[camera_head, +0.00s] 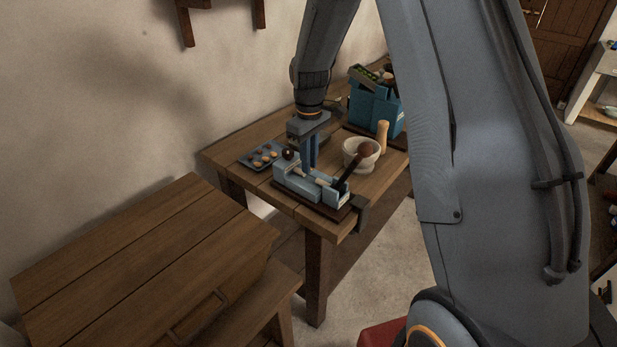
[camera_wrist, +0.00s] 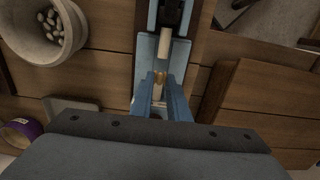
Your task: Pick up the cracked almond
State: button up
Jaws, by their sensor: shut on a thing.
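A blue cracker (camera_head: 294,184) with a long dark lever and round knob stands on the table's front edge. My gripper (camera_head: 310,168) reaches straight down into it. In the wrist view my gripper (camera_wrist: 160,90) has its two blue fingers close together, shut on a small tan almond (camera_wrist: 160,77). The almond lies in line with the cracker's channel, near a pale round rod. Its shell is too small to judge for cracks, and the fingers partly hide it. In the head view the almond is hidden.
A white mortar (camera_head: 351,148) stands right of the cracker; the wrist view shows several pale nuts in it. A blue tray (camera_head: 254,163) of brown nuts lies left. A blue box (camera_head: 368,112) and wooden pestle (camera_head: 382,135) stand behind. A wooden chest (camera_head: 130,260) is at front left.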

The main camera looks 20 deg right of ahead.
jog(key=shift+r+p, duration=1.8)
jog(key=shift+r, duration=1.15)
